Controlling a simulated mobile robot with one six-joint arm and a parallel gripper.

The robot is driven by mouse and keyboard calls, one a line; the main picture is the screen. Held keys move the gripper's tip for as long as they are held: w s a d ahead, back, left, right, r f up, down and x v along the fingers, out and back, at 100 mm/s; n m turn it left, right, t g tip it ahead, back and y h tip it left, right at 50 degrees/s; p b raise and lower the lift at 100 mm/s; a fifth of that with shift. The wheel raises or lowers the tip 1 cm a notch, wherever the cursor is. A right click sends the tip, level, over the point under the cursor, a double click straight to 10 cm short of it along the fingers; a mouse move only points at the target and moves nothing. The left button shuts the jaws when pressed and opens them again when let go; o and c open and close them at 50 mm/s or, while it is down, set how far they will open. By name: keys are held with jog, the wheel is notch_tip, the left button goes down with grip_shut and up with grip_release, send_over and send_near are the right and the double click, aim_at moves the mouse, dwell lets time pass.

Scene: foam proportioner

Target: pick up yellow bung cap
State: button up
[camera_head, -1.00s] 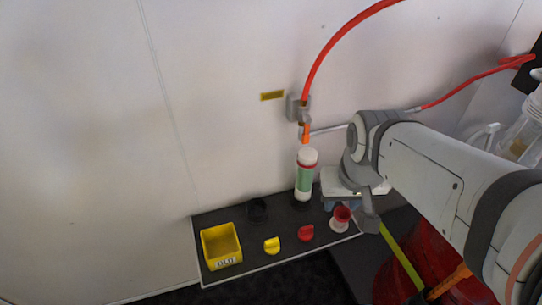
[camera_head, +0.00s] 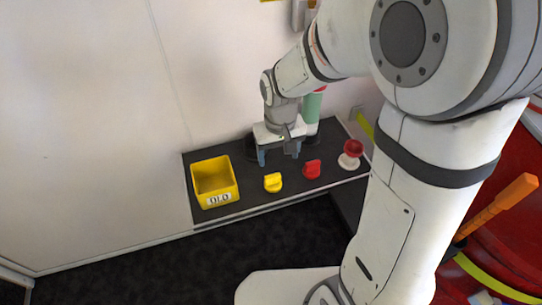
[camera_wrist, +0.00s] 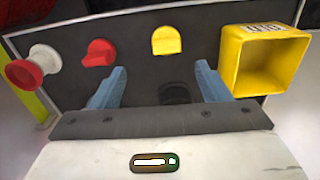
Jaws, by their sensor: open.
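The yellow bung cap (camera_head: 273,182) stands on the dark shelf, between the yellow box and the red cap. In the wrist view the yellow bung cap (camera_wrist: 166,40) lies beyond the fingertips, roughly midway between them. My gripper (camera_head: 279,158) is open and empty, with its blue fingers pointing down just behind the yellow cap. In the wrist view my gripper (camera_wrist: 162,84) shows both fingers wide apart, and the cap is not between them.
A yellow labelled box (camera_head: 214,183) stands at the shelf's left end. A red cap (camera_head: 312,169) and a red-and-white fitting (camera_head: 351,154) stand to the right. A dark round piece (camera_wrist: 174,92) lies between my fingers. A green-and-white bottle (camera_head: 312,106) is behind my gripper.

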jog(key=b, duration=0.1)
send_over(273, 176)
notch_tip(273, 176, down, 6)
jog(key=shift+a+r, duration=0.15)
jog(key=shift+r, duration=0.05)
notch_tip(273, 176, down, 6)
jog(key=shift+r+b, duration=0.1)
jog(key=shift+b, duration=1.05)
jog(key=shift+c, duration=0.3)
jog(key=c, duration=1.1)
